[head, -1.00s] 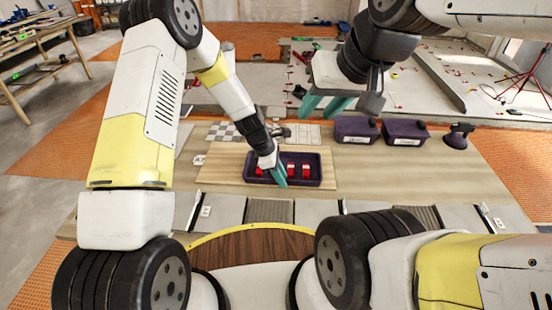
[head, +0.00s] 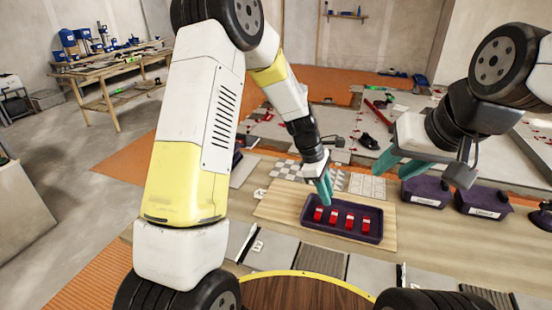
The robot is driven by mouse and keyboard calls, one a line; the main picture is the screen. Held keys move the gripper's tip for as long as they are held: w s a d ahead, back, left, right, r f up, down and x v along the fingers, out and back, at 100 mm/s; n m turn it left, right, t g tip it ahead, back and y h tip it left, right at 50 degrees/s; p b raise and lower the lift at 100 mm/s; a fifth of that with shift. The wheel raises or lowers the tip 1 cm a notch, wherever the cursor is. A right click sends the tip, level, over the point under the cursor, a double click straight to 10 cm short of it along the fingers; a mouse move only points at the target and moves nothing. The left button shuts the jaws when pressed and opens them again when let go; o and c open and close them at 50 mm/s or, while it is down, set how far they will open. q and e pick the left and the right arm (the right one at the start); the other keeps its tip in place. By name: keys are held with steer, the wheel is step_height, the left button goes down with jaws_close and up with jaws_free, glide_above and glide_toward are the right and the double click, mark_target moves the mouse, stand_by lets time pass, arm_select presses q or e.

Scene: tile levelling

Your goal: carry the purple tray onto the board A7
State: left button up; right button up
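The purple tray (head: 340,233) lies on a pale wooden board (head: 279,207) on the worktop, with several red pieces standing in it. My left gripper (head: 326,193) points down at the tray's rear left part. Its teal fingers look close together and overlap the rim in the head view; I cannot tell whether they grip it. My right gripper (head: 398,167) is in the air right of and behind the tray, with its teal fingers apart and empty. No A7 marking is readable, so I cannot tell which board is A7.
Two labelled purple boxes (head: 424,191) stand right of the tray. A checkered sheet (head: 287,170) and a pale gridded sheet (head: 366,186) lie behind it. Grey tiles (head: 284,252) line the worktop's front. A wooden workbench (head: 110,75) stands far left.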

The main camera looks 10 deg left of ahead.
arm_select(q)
steer(key=s+a+r+m+t, duration=0.2)
steer(key=s+a+r+m, duration=0.25)
steer(key=r, duration=0.45)
steer(key=s+a+r+m+t, duration=0.1)
steer(key=s+a+r+m, duration=0.2)
steer(key=a+r, duration=0.45)
steer(key=s+a+r+m+t+y, duration=0.1)
steer(key=s+a+r+m+t, duration=0.1)
steer(key=s, duration=0.4)
steer(key=s+a+r+m+t+y, duration=0.1)
steer(key=s+a+r+m, duration=0.4)
steer(key=s+r+m, duration=0.1)
steer(key=shift+s+a+t, duration=0.25)
steer(key=shift+s+t, duration=0.15)
steer(key=shift+s, duration=0.3)
